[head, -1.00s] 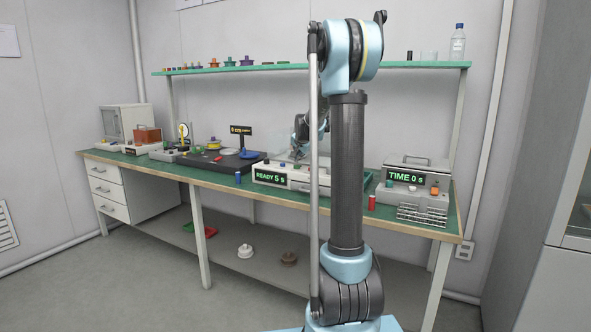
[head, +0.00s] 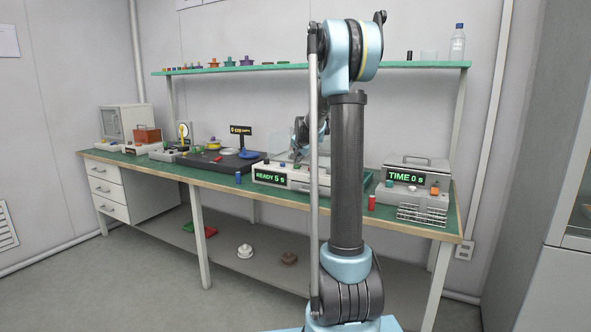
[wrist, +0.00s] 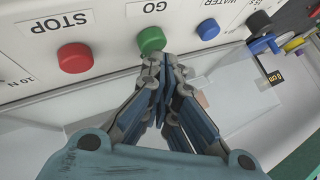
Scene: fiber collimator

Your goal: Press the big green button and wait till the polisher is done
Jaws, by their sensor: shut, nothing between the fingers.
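The polisher (head: 298,180) stands on the bench, partly hidden behind my arm in the head view. Its green display (head: 271,176) reads READY, with what looks like 5 s. In the wrist view the big green button (wrist: 151,40), marked GO, is on the panel between the red STOP button (wrist: 75,58) and the blue WATER button (wrist: 207,27). My gripper (wrist: 164,60) is shut and empty, its fingertips right at the lower edge of the green button in the picture. I cannot tell whether they touch it.
A box with a TIME 0 s display (head: 406,177) and a wire rack (head: 421,215) stand at the bench's right end. A red cylinder (head: 371,202) and a blue cylinder (head: 238,178) stand near the front edge. A shelf (head: 300,67) runs above.

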